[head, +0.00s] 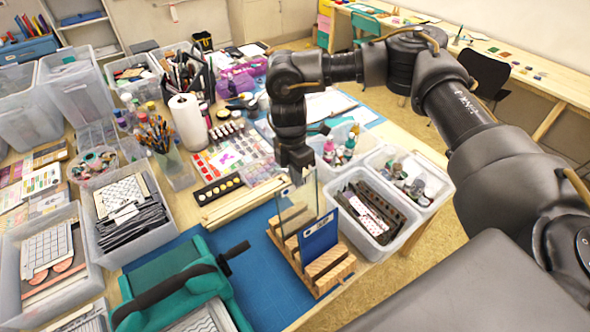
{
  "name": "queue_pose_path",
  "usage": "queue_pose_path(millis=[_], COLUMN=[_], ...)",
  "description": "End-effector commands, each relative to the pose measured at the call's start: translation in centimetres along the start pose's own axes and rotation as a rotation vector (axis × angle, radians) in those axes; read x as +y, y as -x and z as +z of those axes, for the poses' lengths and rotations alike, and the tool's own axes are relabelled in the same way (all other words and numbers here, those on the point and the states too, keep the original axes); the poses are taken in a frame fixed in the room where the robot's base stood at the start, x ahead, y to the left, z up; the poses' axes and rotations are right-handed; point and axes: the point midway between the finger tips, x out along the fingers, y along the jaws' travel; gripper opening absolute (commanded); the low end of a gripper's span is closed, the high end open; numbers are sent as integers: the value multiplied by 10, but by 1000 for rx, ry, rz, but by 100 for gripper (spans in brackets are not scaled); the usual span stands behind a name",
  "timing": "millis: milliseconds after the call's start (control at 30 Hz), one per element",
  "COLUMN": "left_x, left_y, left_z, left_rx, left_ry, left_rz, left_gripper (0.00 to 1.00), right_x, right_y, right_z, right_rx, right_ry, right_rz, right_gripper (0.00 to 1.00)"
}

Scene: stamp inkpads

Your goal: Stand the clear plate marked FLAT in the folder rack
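The folder rack (332,277) is a slatted wooden stand on the front edge of the blue mat. A blue card or folder (318,240) stands upright in its front part. A clear plate (310,198) stands upright behind the blue card, over the rack's back slats. I cannot read a FLAT marking on it, and whether its lower edge sits in a slot is unclear. My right gripper (296,177) points down at the plate's top edge and appears shut on it. My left gripper is not in view.
A teal paper trimmer (180,272) with a black handle lies left of the rack. A clear bin of stamps (398,240) stands close on the right. A paint palette (218,190) and wooden strips lie behind. Blue mat (262,285) is bare between trimmer and rack.

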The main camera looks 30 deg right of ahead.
Motion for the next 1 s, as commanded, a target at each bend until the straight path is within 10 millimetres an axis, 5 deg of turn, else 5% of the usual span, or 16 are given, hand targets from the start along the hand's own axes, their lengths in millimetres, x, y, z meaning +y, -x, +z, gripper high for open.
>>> queue_pose_path(millis=[500,1000], left_x=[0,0], left_y=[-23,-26], left_z=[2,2], left_rx=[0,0], left_ry=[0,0], left_rz=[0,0], left_gripper=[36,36], right_x=[0,0], right_y=[-50,-57], right_z=[0,0], right_rx=[1,0], right_ry=[1,0], right_rz=[0,2], right_gripper=[0,0])
